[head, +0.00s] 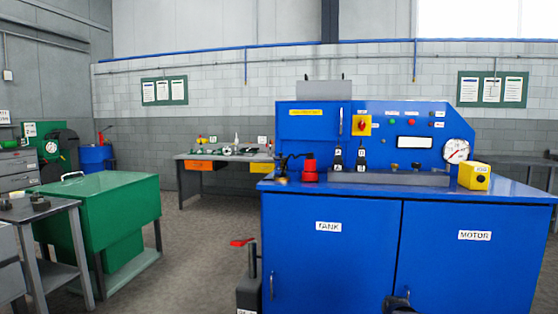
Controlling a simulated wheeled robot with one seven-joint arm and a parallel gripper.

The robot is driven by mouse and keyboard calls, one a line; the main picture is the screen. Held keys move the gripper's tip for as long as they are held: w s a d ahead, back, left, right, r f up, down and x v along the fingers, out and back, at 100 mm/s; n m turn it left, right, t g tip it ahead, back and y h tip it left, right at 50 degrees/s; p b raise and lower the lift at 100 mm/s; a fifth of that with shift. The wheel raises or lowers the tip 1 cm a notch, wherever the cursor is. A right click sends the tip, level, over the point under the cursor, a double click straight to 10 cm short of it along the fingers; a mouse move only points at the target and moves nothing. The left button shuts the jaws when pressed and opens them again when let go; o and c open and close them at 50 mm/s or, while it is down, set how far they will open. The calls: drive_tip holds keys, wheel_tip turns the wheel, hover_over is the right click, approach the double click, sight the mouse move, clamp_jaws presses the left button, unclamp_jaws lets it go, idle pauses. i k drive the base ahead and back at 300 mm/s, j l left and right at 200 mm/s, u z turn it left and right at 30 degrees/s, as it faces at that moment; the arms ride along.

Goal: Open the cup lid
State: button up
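No cup with a lid can be made out for certain. A small red cylindrical piece (309,171) with a wider base stands at the left end of the blue bench top; I cannot tell if it is the cup or if it has a lid. Beside it on the left is a small dark fitting with a lever (283,167).
The blue bench (330,260) has doors marked TANK and MOTOR, a gauge (455,151) and a yellow box (474,176). A green cabinet (105,205) stands left, a grey worktable (222,157) behind. Grey floor (195,235) between them is open.

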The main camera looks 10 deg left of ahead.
sight(281, 158)
drive_tip(key=l+u, duration=0.1)
drive_tip(key=u, duration=0.3)
drive_tip(key=l+u, duration=0.1)
drive_tip(key=u, duration=0.35)
drive_tip(key=k+j, duration=0.05)
